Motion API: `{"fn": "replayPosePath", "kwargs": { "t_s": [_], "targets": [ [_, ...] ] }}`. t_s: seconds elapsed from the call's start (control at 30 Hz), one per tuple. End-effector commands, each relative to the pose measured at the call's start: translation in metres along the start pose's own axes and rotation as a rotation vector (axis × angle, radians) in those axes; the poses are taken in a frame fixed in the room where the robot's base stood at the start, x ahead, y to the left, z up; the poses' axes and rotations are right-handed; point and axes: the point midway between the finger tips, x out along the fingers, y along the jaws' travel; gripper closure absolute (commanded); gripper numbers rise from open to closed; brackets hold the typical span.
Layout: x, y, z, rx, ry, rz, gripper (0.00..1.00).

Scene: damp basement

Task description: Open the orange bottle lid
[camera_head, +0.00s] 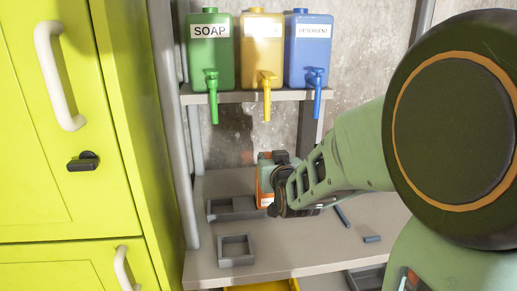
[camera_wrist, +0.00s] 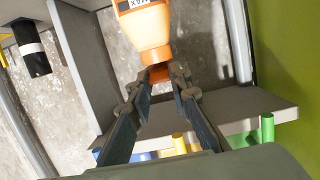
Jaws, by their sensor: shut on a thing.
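The orange bottle (camera_wrist: 145,28) shows at the top of the wrist view, with a white label cut off by the frame edge. Its narrow end, with the orange lid (camera_wrist: 159,74), points toward my gripper (camera_wrist: 161,75). My gripper is shut on the lid, one finger on each side. In the head view an orange part of the bottle (camera_head: 263,188) with a pale label shows just left of my gripper (camera_head: 279,187). My gripper and arm hide the rest of it, including the lid.
Grey open boxes (camera_head: 235,250) lie on the shelf (camera_head: 300,248) near the left. Small blue-grey pieces (camera_head: 372,239) lie right of my gripper. Green (camera_head: 210,55), yellow (camera_head: 262,55) and blue (camera_head: 308,55) dispensers stand above. A lime cabinet (camera_head: 65,150) borders the left.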

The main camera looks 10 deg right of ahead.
Motion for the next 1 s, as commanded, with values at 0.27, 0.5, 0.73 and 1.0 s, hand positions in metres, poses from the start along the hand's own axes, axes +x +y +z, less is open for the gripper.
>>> {"fn": "replayPosePath", "kwargs": {
  "t_s": [0.27,0.5,0.73,1.0],
  "targets": [
    [0.000,-0.001,-0.021,0.001,-0.168,-0.001,1.00],
    [0.002,-0.001,-0.029,0.001,-0.294,-0.002,1.00],
    [0.005,-0.001,-0.037,0.000,-0.409,-0.002,1.00],
    [0.009,-0.001,-0.044,-0.002,-0.542,-0.002,1.00]
  ]
}}
